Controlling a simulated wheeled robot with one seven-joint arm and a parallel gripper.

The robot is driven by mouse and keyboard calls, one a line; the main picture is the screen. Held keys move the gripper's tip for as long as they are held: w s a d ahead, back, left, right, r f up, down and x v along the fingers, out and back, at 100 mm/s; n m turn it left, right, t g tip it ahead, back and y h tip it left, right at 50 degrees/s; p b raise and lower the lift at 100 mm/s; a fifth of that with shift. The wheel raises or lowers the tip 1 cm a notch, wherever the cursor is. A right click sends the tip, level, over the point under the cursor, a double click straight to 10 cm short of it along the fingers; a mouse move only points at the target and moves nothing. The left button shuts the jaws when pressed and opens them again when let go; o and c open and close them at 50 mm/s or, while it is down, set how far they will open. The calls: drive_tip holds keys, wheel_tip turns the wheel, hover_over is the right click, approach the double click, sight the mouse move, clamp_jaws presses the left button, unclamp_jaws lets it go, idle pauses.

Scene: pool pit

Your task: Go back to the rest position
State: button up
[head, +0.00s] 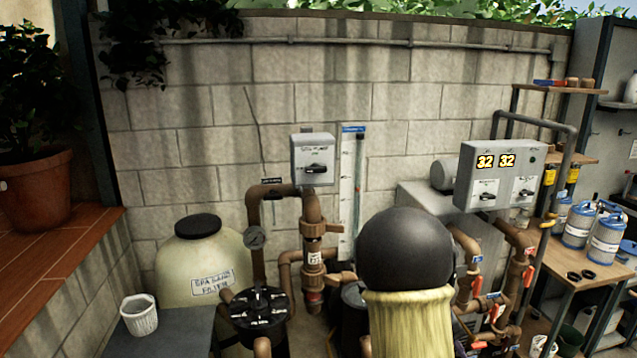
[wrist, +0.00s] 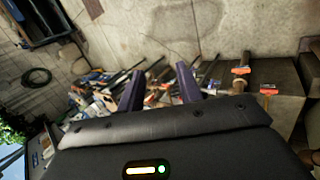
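My gripper (wrist: 160,68) shows in the wrist view as two dark purple fingers standing apart. It is open, with nothing held between the fingers. Past the fingertips lie a pale concrete floor (wrist: 150,28) and a jumble of tools and small items (wrist: 105,92). Neither the gripper's fingers nor anything held shows in the head view. The dark padded wrist housing hides the lower part of the wrist view.
In the head view, a spa sand filter (head: 205,262), brown pipes (head: 312,240) and a grey control box showing 32 32 (head: 500,175) stand before a block wall. A workbench (head: 580,262) with blue-and-white tubs is at right. A white cup (head: 139,314) sits on a ledge at left.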

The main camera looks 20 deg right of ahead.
drive_tip(key=s+a+n+t+y, duration=0.1)
drive_tip(key=s+a+t+y, duration=0.1)
drive_tip(key=a, duration=1.2)
drive_tip(key=s+a+r+n+t+y, duration=0.1)
drive_tip(key=a+y, duration=0.3)
drive_tip(key=a, duration=1)
drive_tip(key=shift+s+n+t, duration=0.4)
drive_tip(key=shift+s+t, duration=0.5)
drive_tip(key=shift+r, duration=0.1)
drive_tip(key=shift+w, duration=0.1)
